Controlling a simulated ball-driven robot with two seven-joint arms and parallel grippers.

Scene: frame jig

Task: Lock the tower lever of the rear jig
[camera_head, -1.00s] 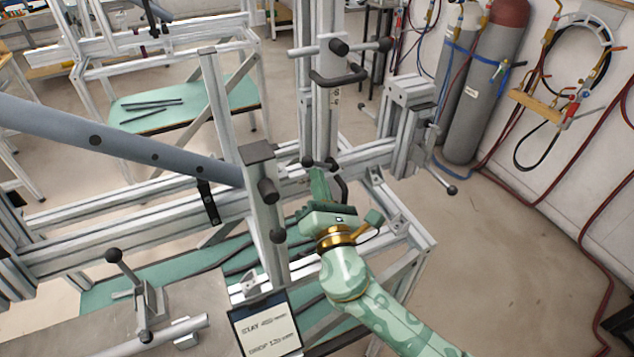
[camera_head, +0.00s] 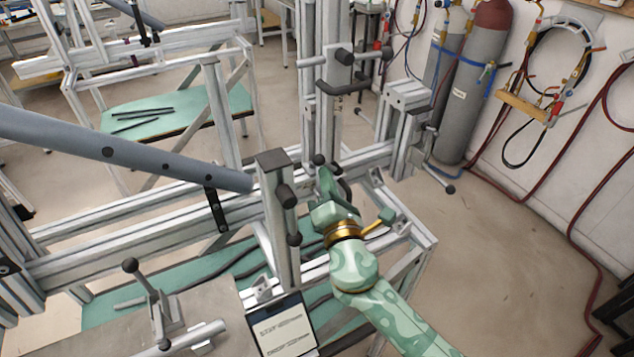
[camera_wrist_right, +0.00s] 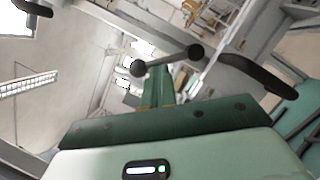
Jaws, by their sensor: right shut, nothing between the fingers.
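A silver tower post (camera_head: 336,125) stands at the far end of the rear jig in the head view. A short lever (camera_head: 328,164) with dark ball ends sits low on the tower; in the wrist view this lever (camera_wrist_right: 166,60) lies crosswise just beyond the fingertips. My right gripper (camera_head: 323,174) is shut and empty at the lever, its fingers pointing up at the bar in the wrist view (camera_wrist_right: 158,88). I cannot tell whether they touch. A black handle (camera_head: 345,190) is close on the right and shows in the wrist view (camera_wrist_right: 265,76). My left gripper is out of view.
A grey tube (camera_head: 110,150) slants in from the left to a nearer upright post (camera_head: 280,220). Another black handle (camera_head: 342,82) and knobbed bar are higher on the tower. A clamp block (camera_head: 405,110) stands to the right. Open floor (camera_head: 500,260) lies at the right.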

